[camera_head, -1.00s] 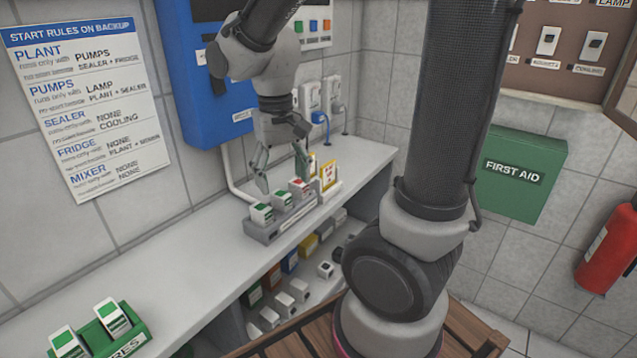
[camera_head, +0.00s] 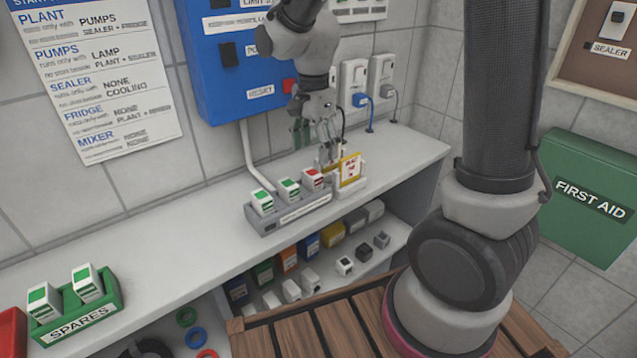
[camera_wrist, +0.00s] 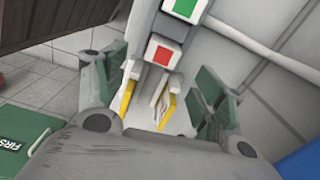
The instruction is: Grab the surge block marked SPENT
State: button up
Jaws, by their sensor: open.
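A grey rack (camera_head: 292,217) on the counter holds three white blocks in a row. The right block (camera_head: 312,180) has a red top, and the wrist view shows its red face (camera_wrist: 164,52) near the top centre. The other two, the middle block (camera_head: 288,189) and the left block (camera_head: 262,202), have green tops. I cannot read the word SPENT on any block. My gripper (camera_head: 316,140) is open and empty, above and behind the red-topped block. In the wrist view its green-padded fingers (camera_wrist: 162,88) are spread, with the red-topped block beyond them.
A yellow-framed card (camera_head: 350,169) stands in a white holder just right of the rack, close to my gripper. A green SPARES tray (camera_head: 85,322) with two green-topped blocks is at the left. A blue panel (camera_head: 225,75) is on the wall behind. Counter between tray and rack is clear.

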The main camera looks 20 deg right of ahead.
aim_at(312, 172)
jog(key=shift+f+m, duration=0.1)
jog(key=shift+m, duration=0.4)
jog(key=f, duration=0.7)
jog(key=shift+a+f, duration=0.25)
jog(key=shift+f, duration=0.05)
jog(key=c, duration=1.2)
